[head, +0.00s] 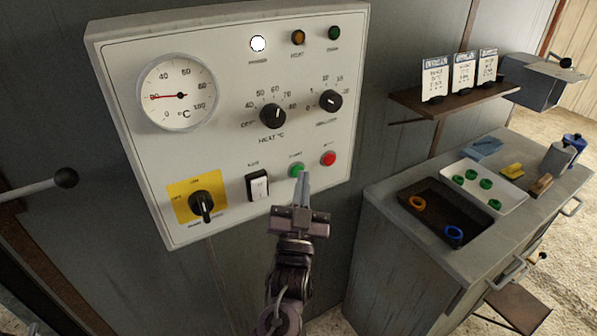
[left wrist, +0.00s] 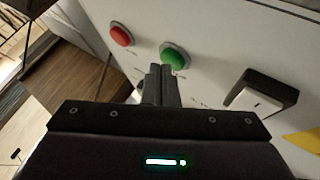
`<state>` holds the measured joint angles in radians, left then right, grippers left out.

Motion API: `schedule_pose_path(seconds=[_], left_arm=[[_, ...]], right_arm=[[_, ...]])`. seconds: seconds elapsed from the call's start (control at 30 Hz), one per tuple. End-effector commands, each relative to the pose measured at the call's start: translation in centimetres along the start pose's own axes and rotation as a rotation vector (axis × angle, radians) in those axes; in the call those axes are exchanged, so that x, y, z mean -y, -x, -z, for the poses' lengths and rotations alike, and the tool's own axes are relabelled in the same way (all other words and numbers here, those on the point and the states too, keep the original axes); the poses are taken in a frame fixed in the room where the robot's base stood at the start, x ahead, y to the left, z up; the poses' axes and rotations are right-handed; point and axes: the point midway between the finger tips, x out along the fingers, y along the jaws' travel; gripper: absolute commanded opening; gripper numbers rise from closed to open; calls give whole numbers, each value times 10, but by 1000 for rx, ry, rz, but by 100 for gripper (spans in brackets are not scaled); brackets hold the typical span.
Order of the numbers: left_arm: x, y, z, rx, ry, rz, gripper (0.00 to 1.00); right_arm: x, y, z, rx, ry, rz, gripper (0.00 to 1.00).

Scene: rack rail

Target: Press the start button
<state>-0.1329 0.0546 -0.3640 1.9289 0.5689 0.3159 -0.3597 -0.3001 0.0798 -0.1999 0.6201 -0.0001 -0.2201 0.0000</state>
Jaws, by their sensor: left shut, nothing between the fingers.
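The green start button (head: 296,170) sits low on the white control panel (head: 225,150), left of a red button (head: 328,159). My left gripper (head: 303,176) is shut and empty, its fingertips just at the lower right of the green button in the head view. In the left wrist view the green button (left wrist: 174,55) stands right beyond the shut fingertips (left wrist: 160,68), slightly to their right. I cannot tell whether they touch it. The red button (left wrist: 121,35) is to the left there. My right gripper is not in view.
The panel also has a gauge (head: 178,93), a heat knob (head: 273,116), a white rocker switch (head: 257,185) and a rotary switch on a yellow plate (head: 183,188). A white lamp (head: 258,43) is lit. A cabinet with trays (head: 480,187) stands at right. A ball-ended lever (head: 64,178) is at left.

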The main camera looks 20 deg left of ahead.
Motion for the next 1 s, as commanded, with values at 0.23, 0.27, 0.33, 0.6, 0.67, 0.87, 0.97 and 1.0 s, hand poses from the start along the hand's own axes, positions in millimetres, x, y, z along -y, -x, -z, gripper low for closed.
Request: schedule_pose_path(seconds=[0.23,0.27,0.33,0.6,0.67,0.87,0.97,1.0], left_arm=[[2,-2,-2,0,-1,1,0],[2,-3,-2,0,-1,1,0],[3,-3,-2,0,-1,1,0],[3,-3,-2,0,-1,2,0],[2,-3,-2,0,0,2,0],[-2,3,2,0,1,1,0],[-4,6,5,0,1,2,0],[-5,7,6,0,1,2,0]], right_arm=[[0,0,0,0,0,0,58],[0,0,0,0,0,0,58],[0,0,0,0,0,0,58],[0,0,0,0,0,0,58],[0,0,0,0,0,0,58],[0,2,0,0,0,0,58],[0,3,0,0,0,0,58],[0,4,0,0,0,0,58]])
